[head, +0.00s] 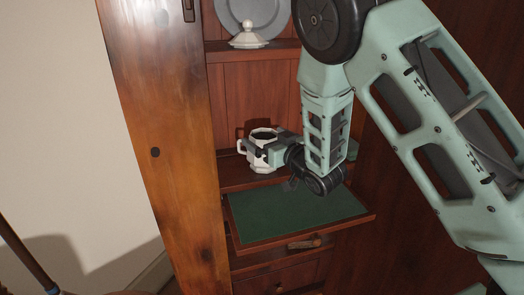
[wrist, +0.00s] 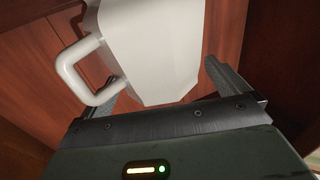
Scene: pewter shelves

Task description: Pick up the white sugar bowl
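The white sugar bowl (head: 263,135) stands upright on the cabinet's lower shelf, its dark opening facing up and a loop handle on its left. In the wrist view the faceted white bowl (wrist: 150,50) fills the upper middle, with its handle (wrist: 82,70) at left. My gripper (head: 258,152) reaches in from the right at the bowl's height. In the wrist view its fingers (wrist: 163,72) are spread, one on each side of the bowl. Whether either finger touches the bowl is not clear. The bowl's right side is partly hidden by my gripper in the head view.
A green-lined pull-out board (head: 290,215) extends below the shelf and is empty. A white lid-like piece with a knob (head: 248,38) sits on the upper shelf before a grey plate (head: 262,12). The open wooden door (head: 165,130) stands at left. Cabinet walls are close around the bowl.

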